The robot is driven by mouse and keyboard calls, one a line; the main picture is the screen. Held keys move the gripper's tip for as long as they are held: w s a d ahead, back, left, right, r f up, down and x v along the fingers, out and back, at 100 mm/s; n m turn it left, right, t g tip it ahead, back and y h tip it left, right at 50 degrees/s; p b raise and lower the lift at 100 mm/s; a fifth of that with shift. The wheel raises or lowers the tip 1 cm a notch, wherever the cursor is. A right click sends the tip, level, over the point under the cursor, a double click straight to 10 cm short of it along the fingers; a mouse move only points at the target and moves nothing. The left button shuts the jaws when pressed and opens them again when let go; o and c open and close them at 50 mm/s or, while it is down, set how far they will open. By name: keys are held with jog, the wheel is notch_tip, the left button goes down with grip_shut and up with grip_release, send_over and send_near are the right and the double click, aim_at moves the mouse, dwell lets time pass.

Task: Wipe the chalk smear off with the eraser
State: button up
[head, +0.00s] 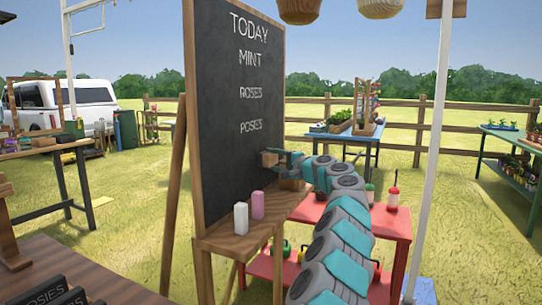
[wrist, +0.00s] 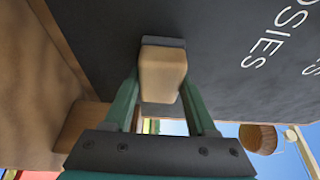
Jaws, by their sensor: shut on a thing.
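The black chalkboard (head: 238,130) stands upright in a wooden frame, with white lettering on its upper part. My gripper (head: 283,160) is at the lower right part of the board. In the wrist view my gripper (wrist: 160,88) is shut on the eraser (wrist: 163,72), a pale wooden block with a dark grey pad. The eraser also shows in the head view (head: 269,158). Its pad faces the chalkboard (wrist: 225,50) and is at or very near the surface; I cannot tell if they touch. I cannot make out a chalk smear in either view.
A white chalk block (head: 241,218) and a pink one (head: 257,205) stand on the wooden ledge (head: 225,243) below the board. A red table (head: 385,222) stands under my arm. A pale post (head: 428,140) rises to the right. Hanging baskets (head: 298,10) are overhead.

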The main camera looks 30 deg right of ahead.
jog(key=shift+w+d, duration=0.35)
jog(key=shift+d, duration=0.3)
jog(key=shift+w+d, duration=0.15)
jog(key=shift+w, duration=0.1)
